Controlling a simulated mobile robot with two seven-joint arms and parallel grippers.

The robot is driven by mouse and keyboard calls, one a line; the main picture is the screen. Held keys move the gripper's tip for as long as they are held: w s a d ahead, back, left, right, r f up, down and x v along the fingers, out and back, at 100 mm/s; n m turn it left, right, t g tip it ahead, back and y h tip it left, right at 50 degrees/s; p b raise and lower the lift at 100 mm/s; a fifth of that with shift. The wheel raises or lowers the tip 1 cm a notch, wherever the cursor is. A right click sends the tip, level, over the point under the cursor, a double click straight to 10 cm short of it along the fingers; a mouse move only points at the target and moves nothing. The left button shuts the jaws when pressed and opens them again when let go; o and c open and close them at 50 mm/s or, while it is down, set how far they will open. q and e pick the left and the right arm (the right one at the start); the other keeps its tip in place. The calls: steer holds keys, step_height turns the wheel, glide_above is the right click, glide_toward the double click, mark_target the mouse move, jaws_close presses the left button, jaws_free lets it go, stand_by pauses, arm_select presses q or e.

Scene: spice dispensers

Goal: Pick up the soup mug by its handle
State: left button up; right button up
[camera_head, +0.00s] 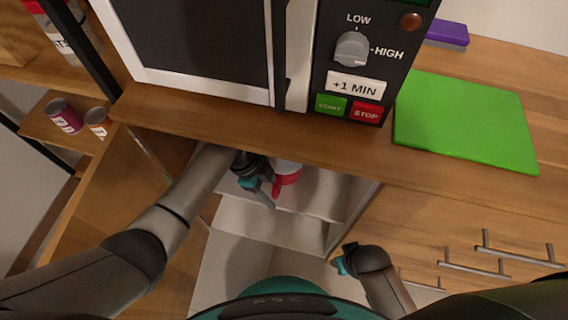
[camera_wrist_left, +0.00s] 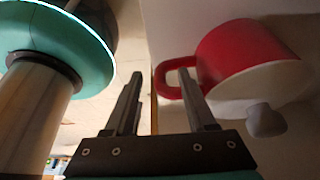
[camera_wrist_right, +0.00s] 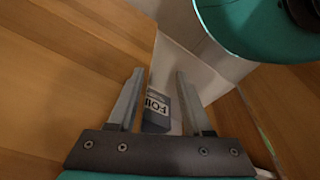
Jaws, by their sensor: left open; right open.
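The soup mug (camera_head: 288,172) is red with a pale end and sits on a pale shelf under the counter, partly hidden by my left gripper and the counter edge. In the left wrist view the mug (camera_wrist_left: 235,55) is at upper right, its red handle (camera_wrist_left: 161,80) pointing left. My left gripper (camera_head: 262,195) is open beside the mug. Its fingers (camera_wrist_left: 160,73) straddle the handle's outer bar in that view, the right finger overlapping the loop; contact and depth are unclear. My right gripper (camera_head: 343,262) is open, low and away from the mug, with fingers (camera_wrist_right: 155,72) apart.
The counter (camera_head: 240,125) overhangs the shelf and carries a microwave (camera_head: 200,45) and a green board (camera_head: 460,125). Drawer handles (camera_head: 495,255) stick out at right. A box marked FOIL (camera_wrist_right: 157,112) shows beyond my right fingers. A grey rounded thing (camera_wrist_left: 266,121) shows by the mug.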

arm_select(q)
steer(key=shift+s+d+f+b, duration=0.1)
steer(key=shift+d+f+b, duration=0.15)
steer(key=shift+b, duration=0.1)
steer(key=shift+f+b, duration=0.3)
arm_select(e)
steer(key=shift+w+a+r, duration=0.15)
steer(key=shift+w+r, duration=0.2)
steer(key=shift+r, duration=0.25)
steer(key=shift+w+a+r, duration=0.15)
steer(key=shift+w+r, duration=0.15)
steer(key=shift+r, duration=0.25)
arm_select(q)
steer(key=shift+c, duration=0.3)
jaws_close()
steer(key=shift+d, duration=0.1)
